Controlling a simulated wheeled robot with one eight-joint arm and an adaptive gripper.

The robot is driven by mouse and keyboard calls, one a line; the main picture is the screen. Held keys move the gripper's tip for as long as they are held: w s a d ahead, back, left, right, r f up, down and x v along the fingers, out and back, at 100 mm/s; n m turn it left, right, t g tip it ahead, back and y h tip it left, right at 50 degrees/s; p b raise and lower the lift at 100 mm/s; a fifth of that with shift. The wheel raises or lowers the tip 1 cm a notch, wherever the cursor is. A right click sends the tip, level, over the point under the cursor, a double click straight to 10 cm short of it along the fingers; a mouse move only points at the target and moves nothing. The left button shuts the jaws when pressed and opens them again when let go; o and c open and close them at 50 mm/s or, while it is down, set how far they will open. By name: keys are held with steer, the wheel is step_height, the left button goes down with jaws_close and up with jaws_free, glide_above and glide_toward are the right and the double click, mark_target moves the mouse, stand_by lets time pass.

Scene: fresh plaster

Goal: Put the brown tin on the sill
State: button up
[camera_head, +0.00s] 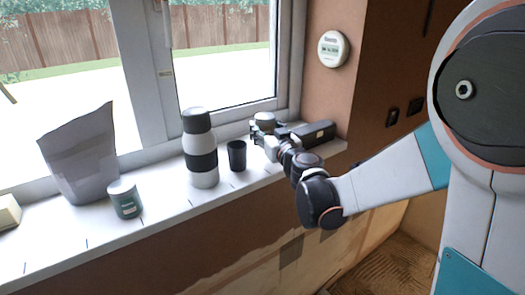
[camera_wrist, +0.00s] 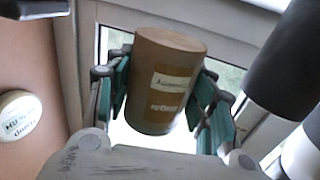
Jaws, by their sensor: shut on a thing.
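The brown tin (camera_wrist: 165,75), a short cylinder with a pale label, sits between the green-padded fingers of my gripper (camera_wrist: 163,98) in the wrist view. My gripper is shut on it. In the head view my gripper (camera_head: 264,133) is at the right part of the white sill (camera_head: 160,222), in front of the window, with the tin (camera_head: 266,117) partly hidden by the fingers. I cannot tell whether the tin's base touches the sill.
A black cup (camera_head: 237,155) stands just left of my gripper, beside a white flask with a black band (camera_head: 201,178). A dark box (camera_head: 312,133) lies close on the right. A green tin (camera_head: 125,199) and a grey bag (camera_head: 80,160) stand further left.

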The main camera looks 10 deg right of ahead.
steer(key=shift+f+b, duration=0.85)
steer(key=shift+f, duration=1.85)
steer(key=shift+f, duration=0.1)
steer(key=shift+f, duration=0.15)
steer(key=o, duration=1.2)
steer(key=shift+o, duration=0.2)
steer(key=shift+r, duration=0.2)
